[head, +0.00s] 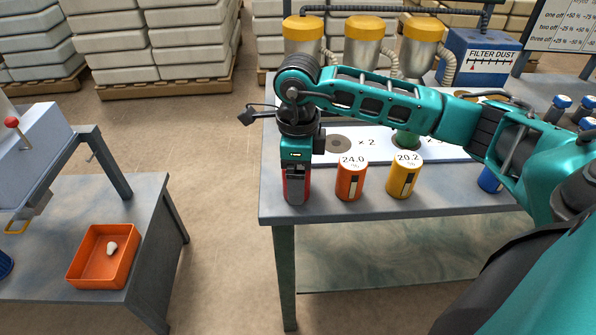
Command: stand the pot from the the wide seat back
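My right gripper (296,188) points straight down at a red pot (304,190) at the left front corner of the grey table. A dark finger covers the middle of the pot's near side; the other finger is hidden, so I cannot tell whether the grip is closed. The red pot looks upright, its top and label hidden. A white board (455,149) lies behind, with a dark round seat (340,142) marked "x 2" showing empty. A green pot (407,139) stands on the board, partly behind my arm. Which seat is the wide one is not clear. My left gripper is out of view.
An orange pot (351,183) labelled 24.0 and a yellow pot (404,179) labelled 20.2 stand close to the right. A blue pot (489,179) is farther right. Yellow-capped hoppers (362,45) line the back. An orange tray (81,270) sits on the left table.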

